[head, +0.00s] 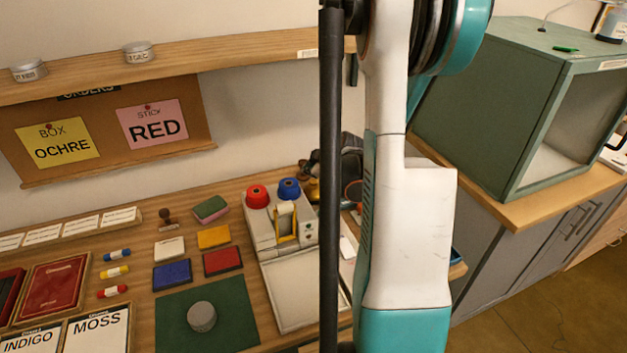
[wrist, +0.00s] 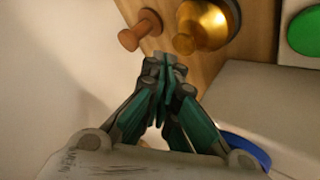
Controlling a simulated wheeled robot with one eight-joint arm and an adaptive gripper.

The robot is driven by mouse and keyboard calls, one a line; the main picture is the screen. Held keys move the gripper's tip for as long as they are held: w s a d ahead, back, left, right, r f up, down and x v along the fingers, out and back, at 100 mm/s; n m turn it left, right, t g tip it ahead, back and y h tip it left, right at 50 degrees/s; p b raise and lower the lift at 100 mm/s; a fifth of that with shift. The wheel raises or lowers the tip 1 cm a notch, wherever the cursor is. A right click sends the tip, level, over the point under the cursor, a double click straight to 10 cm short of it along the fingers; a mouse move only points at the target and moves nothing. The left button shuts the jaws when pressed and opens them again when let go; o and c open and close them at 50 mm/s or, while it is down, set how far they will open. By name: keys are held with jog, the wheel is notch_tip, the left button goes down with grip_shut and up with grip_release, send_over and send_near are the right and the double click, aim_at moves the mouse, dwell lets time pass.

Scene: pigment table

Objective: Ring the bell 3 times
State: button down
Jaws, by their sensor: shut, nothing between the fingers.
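The brass bell (wrist: 212,22) shows in the wrist view at the top, a gold dome with a small round knob on top (wrist: 184,44). In the head view only a bit of gold (head: 314,191) shows behind the machine with red and blue knobs, and most of the bell is hidden. My gripper (wrist: 165,62) is shut and empty. In the wrist view its fingertips lie just below and left of the bell's knob. They look apart from it, but the height between them is hard to judge.
A wooden peg-like handle (wrist: 140,30) stands left of the bell. A green round button (wrist: 307,32) is at the right. The machine with a red knob (head: 257,196) and blue knob (head: 289,189) stands close by. A green cabinet (head: 480,110) is at the right.

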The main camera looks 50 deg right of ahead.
aim_at(311, 182)
jog(key=shift+r+p, duration=1.75)
jog(key=shift+r, duration=0.8)
jog(key=shift+f, duration=0.1)
